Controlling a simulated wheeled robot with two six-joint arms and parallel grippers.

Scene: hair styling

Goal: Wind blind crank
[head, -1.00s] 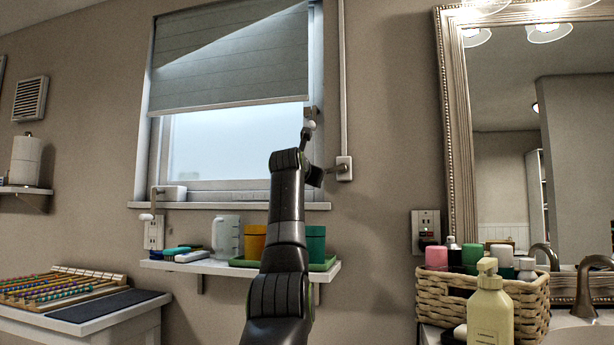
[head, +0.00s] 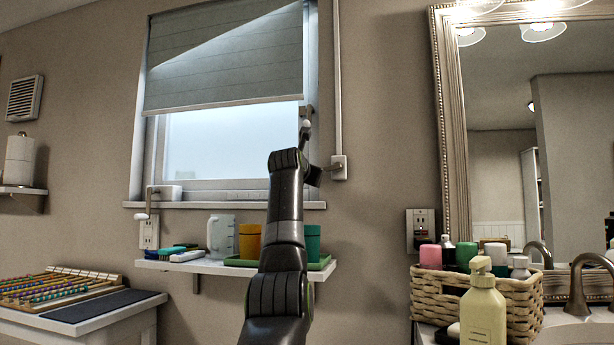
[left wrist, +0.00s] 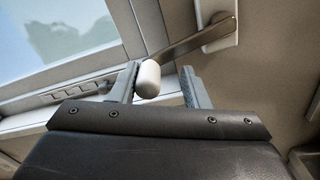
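A white box with a crank (head: 339,167) is mounted on the wall right of the window, under a long vertical rod. In the left wrist view, its metal crank arm (left wrist: 190,42) slants down-left to a white knob (left wrist: 149,79). My left gripper (left wrist: 159,70) is open, with the knob between its fingers, close to the left finger; I cannot tell whether they touch. In the head view my left wrist hides the knob and most of the gripper. The grey blind (head: 225,60) covers the upper part of the window. My right gripper is not in view.
A second small crank box (head: 165,193) sits at the sill's left end. Below, a shelf (head: 180,266) holds a clear jug (head: 222,236), cups and brushes. A wicker basket (head: 520,305) and soap bottle (head: 483,310) stand lower right.

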